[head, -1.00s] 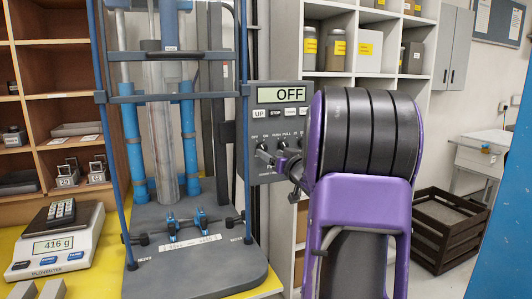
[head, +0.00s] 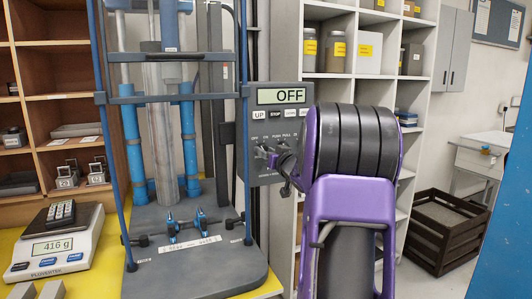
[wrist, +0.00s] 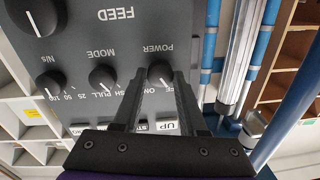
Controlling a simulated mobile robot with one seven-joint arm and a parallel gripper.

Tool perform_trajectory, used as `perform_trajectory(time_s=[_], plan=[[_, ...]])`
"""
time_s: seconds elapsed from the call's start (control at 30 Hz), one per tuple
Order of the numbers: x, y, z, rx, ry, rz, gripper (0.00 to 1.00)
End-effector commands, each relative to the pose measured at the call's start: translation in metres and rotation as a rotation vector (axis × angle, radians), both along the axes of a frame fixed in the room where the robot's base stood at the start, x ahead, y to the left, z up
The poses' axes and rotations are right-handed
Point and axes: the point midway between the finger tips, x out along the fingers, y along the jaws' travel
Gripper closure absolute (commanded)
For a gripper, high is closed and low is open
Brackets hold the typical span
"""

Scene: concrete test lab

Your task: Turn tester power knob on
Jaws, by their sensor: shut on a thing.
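In the wrist view the panel appears upside down. The dark round power knob (wrist: 160,72), with a white pointer line, is under the POWER label. My gripper (wrist: 160,78) has its two fingers on either side of this knob and is shut on it. The fingertips hide part of the knob and the ON/OFF marks. In the head view my gripper (head: 272,158) is at the panel's lower left, partly hidden by my purple wrist.
The mode knob (wrist: 102,77) and N/s knob (wrist: 49,84) sit beside the power knob. The UP button (wrist: 167,127) is close to the fingers. The tester's blue rail (head: 244,120) stands just left of the panel. A scale (head: 60,243) is at the left.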

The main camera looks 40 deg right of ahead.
Motion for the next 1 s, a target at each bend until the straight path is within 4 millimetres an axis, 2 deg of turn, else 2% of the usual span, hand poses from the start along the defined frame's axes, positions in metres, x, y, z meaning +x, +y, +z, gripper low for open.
perform_trajectory(time_s=[0.07,0.47,0.67,1.0], plan=[[-0.0001,0.0001,0.0000,0.000,0.000,0.000,1.00],[-0.0001,0.0000,0.0027,0.050,-0.012,0.000,1.00],[-0.0002,-0.0001,0.0045,0.167,-0.038,-0.001,1.00],[-0.0005,-0.0003,0.0040,0.469,-0.110,-0.001,1.00]])
